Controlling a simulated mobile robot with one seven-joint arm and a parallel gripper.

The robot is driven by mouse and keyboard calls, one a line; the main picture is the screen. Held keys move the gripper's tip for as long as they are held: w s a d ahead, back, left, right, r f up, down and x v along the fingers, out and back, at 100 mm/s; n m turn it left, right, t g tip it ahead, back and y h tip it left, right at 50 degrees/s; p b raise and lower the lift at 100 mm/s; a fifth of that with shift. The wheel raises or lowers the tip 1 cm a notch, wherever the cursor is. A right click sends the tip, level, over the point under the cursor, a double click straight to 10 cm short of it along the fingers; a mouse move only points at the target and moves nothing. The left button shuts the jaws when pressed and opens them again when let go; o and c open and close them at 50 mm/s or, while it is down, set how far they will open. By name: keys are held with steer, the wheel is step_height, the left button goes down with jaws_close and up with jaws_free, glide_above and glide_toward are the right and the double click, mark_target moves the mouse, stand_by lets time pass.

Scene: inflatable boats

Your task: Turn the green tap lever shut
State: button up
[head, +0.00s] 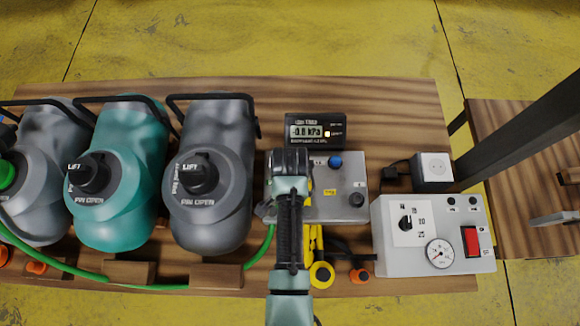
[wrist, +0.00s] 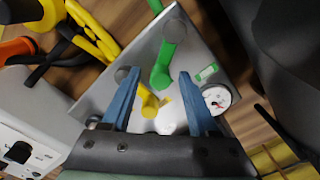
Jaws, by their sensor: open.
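The green tap lever (wrist: 165,65) is on a grey metal panel (wrist: 200,45) in the wrist view. Its lower end points toward the space between my fingertips. My gripper (wrist: 160,75) is open, with one blue finger to each side of that end and no visible contact. A yellow lever (wrist: 149,103) lies between the fingers, closer to the palm. In the head view the panel (head: 346,182) shows right of my arm, and my gripper and arm hide its left part and the green lever.
A round gauge (wrist: 217,98) sits beside the right finger. A blue knob (head: 335,161) and a black knob (head: 357,199) are on the panel. A pressure display (head: 315,131) stands behind, a grey control box (head: 433,235) to the right. A grey canister (head: 212,170) stands close on the left.

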jaws_close()
stand_by(0.3)
steer(key=shift+w+n, duration=0.15)
steer(key=shift+n, duration=0.15)
steer(key=shift+w+a+n+p, duration=0.2)
steer(key=shift+w+a+n, duration=0.05)
steer(key=shift+n, duration=0.35)
steer(key=shift+w+a+n+p, duration=0.15)
steer(key=shift+w+a+n, duration=0.05)
steer(key=shift+n, duration=0.4)
steer(key=n, duration=0.1)
steer(key=a+n, duration=0.1)
steer(key=shift+w+r+n, duration=0.1)
steer(key=shift+w+n, duration=0.3)
steer(key=n, duration=0.1)
steer(key=a+n+p, duration=0.1)
steer(key=n, duration=0.1)
steer(key=shift+w+a, duration=0.2)
steer(key=shift+w, duration=0.1)
steer(key=shift+w+a+n, duration=0.1)
steer(key=shift+a+n, duration=0.25)
steer(key=shift+n, duration=0.45)
steer(key=shift+a+n, duration=0.3)
steer(key=shift+n, duration=0.5)
